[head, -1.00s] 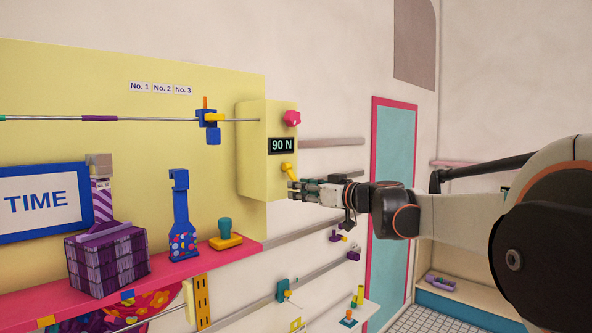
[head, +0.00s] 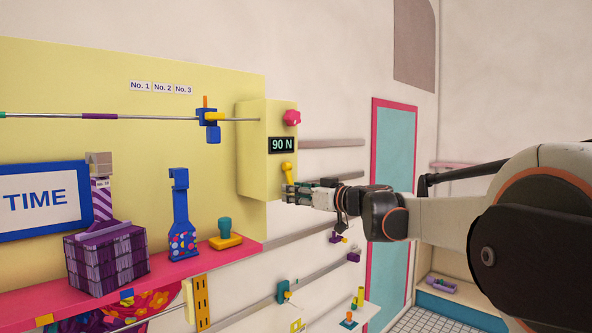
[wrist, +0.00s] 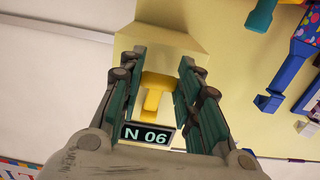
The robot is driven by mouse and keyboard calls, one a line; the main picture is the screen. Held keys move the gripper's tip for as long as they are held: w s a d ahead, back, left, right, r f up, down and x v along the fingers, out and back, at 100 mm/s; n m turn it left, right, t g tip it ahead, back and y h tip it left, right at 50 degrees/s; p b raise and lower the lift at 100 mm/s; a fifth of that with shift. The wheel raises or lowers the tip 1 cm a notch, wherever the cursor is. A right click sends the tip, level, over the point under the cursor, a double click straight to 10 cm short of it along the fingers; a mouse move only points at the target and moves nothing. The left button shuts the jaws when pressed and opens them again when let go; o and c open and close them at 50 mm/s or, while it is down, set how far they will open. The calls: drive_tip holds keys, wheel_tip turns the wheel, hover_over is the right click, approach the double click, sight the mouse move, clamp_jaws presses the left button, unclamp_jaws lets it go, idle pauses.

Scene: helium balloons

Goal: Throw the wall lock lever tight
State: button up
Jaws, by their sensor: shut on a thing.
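My gripper (head: 288,190) is at the lever's lower end, to the right of the box front. In the wrist view, the T-shaped yellow lever (wrist: 156,90) lies between the two green-padded fingers of my gripper (wrist: 162,66). The gripper is shut on the lever. The fingers hide part of the lever's lower end in the head view.
A magenta knob (head: 292,118) is above the display. A rod with a blue and yellow clamp (head: 208,119) runs into the box. A red shelf (head: 215,256) at left carries a purple box (head: 105,262) and a blue spotted tool (head: 181,220). Wall rails run below the arm.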

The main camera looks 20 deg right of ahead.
drive_tip(key=shift+w+f, duration=0.1)
drive_tip(key=shift+w, duration=0.1)
drive_tip(key=shift+w+a, duration=0.15)
drive_tip(key=shift+w, duration=0.05)
drive_tip(key=o, duration=1)
drive_tip(key=shift+w+a+f, duration=0.1)
drive_tip(key=shift+w, duration=0.15)
drive_tip(key=shift+c, duration=0.2)
drive_tip(key=shift+s, duration=0.1)
drive_tip(key=shift+v, duration=2.05)
drive_tip(key=v, duration=0.4)
